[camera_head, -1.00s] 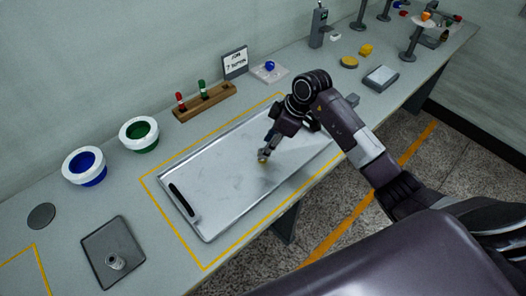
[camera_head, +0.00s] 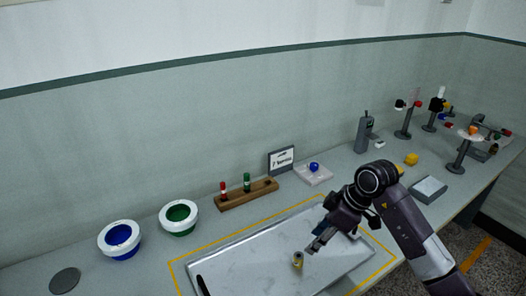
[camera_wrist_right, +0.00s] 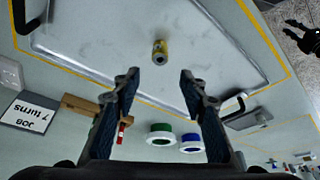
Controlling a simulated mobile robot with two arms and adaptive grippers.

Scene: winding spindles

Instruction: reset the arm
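My right gripper (camera_head: 313,246) hangs over the metal tray (camera_head: 228,276), just right of a small yellow cylinder (camera_head: 297,260) that stands on the tray. In the right wrist view, the right gripper (camera_wrist_right: 158,82) is open with nothing between its fingers. The yellow cylinder (camera_wrist_right: 160,50) shows beyond the fingertips, apart from them. A dark claw-like shape, apparently my left gripper (camera_wrist_right: 303,33), shows at the top right of the wrist view. Its finger state is unclear, and it is outside the head view.
Blue (camera_head: 121,236) and green (camera_head: 179,216) bowls stand left of the tray. Behind it are a wooden rack (camera_head: 246,197) with red and green pieces, a sign (camera_head: 280,161) and a white plate (camera_head: 313,175) with a blue ball. Several posts stand at the far right.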

